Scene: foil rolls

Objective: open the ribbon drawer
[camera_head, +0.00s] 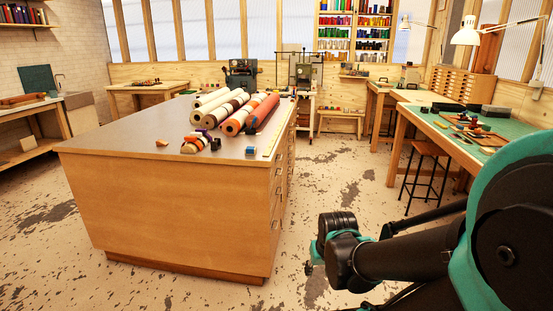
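A large wooden island (165,200) with a grey top stands left of centre. Its narrow right side has a column of drawers (277,190) with small metal handles, seen at a steep angle; they look shut. I cannot tell which one is the ribbon drawer. A wooden cabinet with several shallow drawers (460,86) stands at the back right. My gripper (308,268) is at the end of my black and teal arm, over open floor right of the island and apart from it. Its fingers are mostly hidden, so its opening does not show.
Rolls (238,113) and small spools lie on the island top. A stool (426,165) stands beside the green-topped workbench (475,128) on the right. Speckled floor (335,180) between island and bench is clear. A low bench (340,123) is at the back.

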